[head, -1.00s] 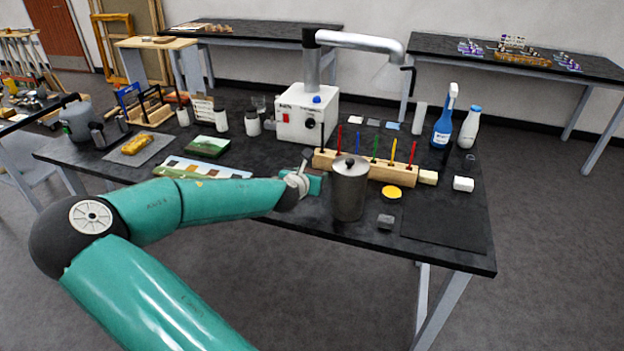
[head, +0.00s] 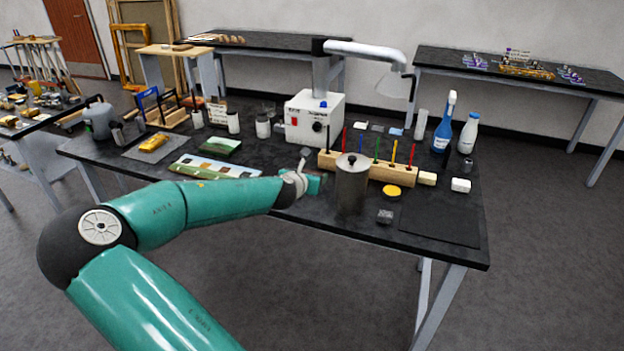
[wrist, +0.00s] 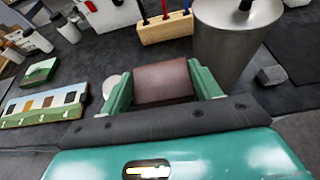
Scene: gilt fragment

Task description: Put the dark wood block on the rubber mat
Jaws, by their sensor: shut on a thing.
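The dark wood block (wrist: 163,84) is reddish brown and sits between the green fingers of my gripper (wrist: 161,76) in the wrist view. My gripper is shut on it. In the head view, my gripper (head: 314,185) is over the near part of the black table, just left of the metal canister; the block is hidden there. The rubber mat (head: 440,218) looks to be the flat, bare, dark sheet at the table's right front corner. It lies well to the right of my gripper, beyond the canister.
The metal canister (head: 351,186) stands close to my gripper's right. A wooden rack (head: 390,171) with coloured tools lies behind it. A yellow disc (head: 391,190), a small dark grey block (head: 385,216) and a white block (head: 460,185) lie near the mat.

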